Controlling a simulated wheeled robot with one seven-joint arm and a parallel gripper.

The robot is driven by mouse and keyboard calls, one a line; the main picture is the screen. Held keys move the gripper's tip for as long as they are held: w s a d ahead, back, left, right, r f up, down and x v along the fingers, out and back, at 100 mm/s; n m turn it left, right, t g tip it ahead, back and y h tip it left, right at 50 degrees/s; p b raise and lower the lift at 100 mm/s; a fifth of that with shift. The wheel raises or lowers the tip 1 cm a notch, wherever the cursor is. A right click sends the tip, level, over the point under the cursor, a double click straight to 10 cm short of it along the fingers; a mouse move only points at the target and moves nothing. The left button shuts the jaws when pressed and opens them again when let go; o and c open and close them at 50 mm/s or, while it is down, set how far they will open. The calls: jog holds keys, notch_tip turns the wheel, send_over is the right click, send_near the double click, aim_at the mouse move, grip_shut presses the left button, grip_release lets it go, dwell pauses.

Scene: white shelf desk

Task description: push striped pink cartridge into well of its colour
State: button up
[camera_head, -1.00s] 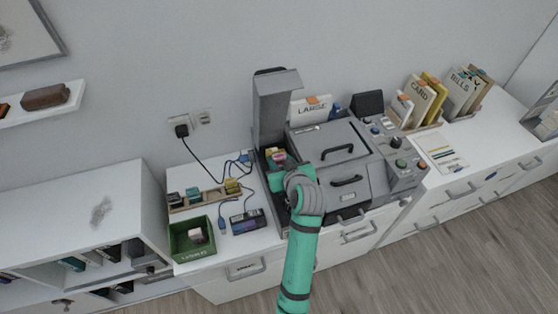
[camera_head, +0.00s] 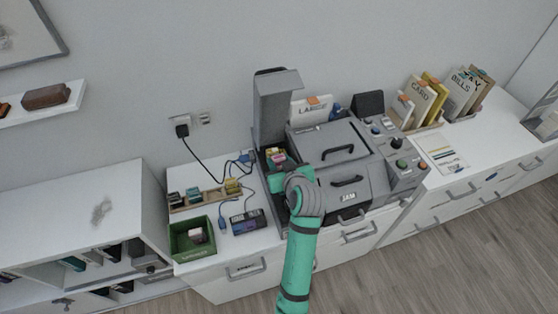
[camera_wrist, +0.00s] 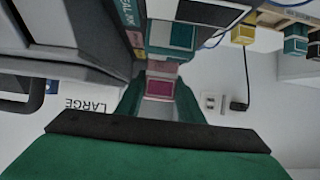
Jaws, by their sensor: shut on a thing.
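The grey printer (camera_head: 340,150) has its tall left cover (camera_head: 272,110) raised over a narrow bay. My gripper (camera_head: 278,174) reaches into this bay. In the wrist view, my green fingers (camera_wrist: 160,100) are shut on the pink cartridge (camera_wrist: 160,88), whose magenta end face shows between them. A lighter pink part (camera_wrist: 162,67) lies right beyond it, in line with it. A teal-marked block (camera_wrist: 172,36) and a yellow mark (camera_wrist: 139,53) are close by in the bay. The stripes are not clear, and how deep the cartridge sits cannot be told.
The control panel (camera_head: 398,150) stands at the printer's right. The raised cover stands behind my gripper.

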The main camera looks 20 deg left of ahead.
jog(key=shift+f, duration=1.9)
jog(key=o, duration=1.1)
jog(key=shift+o, duration=0.2)
jog(key=shift+f, duration=0.1)
jog(key=shift+s+d, duration=0.1)
jog(key=v, duration=1)
jog(key=shift+s+r, duration=0.3)
jog(key=shift+s, duration=0.05)
jog(key=shift+d, duration=0.1)
jog(key=shift+w, duration=0.1)
